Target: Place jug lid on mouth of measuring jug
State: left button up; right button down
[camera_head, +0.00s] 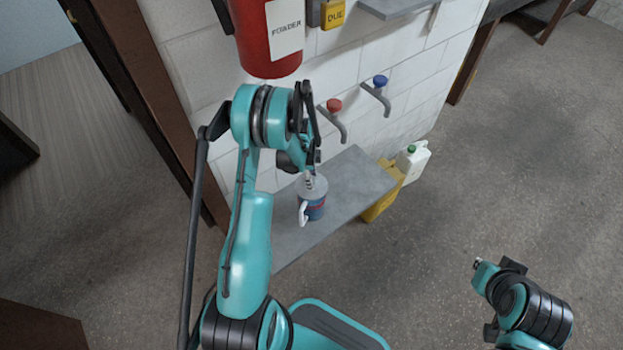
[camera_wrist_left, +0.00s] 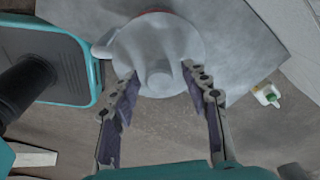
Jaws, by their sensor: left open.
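The measuring jug (camera_head: 314,209), blue and red with a white handle, stands upright on the grey bench. The grey jug lid (camera_head: 311,190) lies over its mouth and looks about level; whether it is fully seated I cannot tell. In the left wrist view the round lid (camera_wrist_left: 160,40) with its knob hides most of the jug. My left gripper (camera_head: 310,175) is just above the lid. In the left wrist view its open fingers (camera_wrist_left: 160,88) stand either side of the knob, with gaps. My right arm is at the lower right; its fingers cannot be made out.
The grey bench (camera_head: 358,183) has bare room right of the jug. A red tap (camera_head: 334,105) and a blue tap (camera_head: 380,81) stick out of the white wall. A red container (camera_head: 266,50) hangs above my left arm. Yellow and white canisters (camera_head: 412,160) stand beyond the bench.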

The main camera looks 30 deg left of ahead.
pick_arm(q)
notch_tip(320, 180, up, 11)
jog(key=a+p, duration=0.1)
jog(key=p, duration=0.2)
jog(key=shift+s+p, duration=0.25)
jog(key=shift+p, duration=0.15)
jog(key=shift+a, duration=0.1)
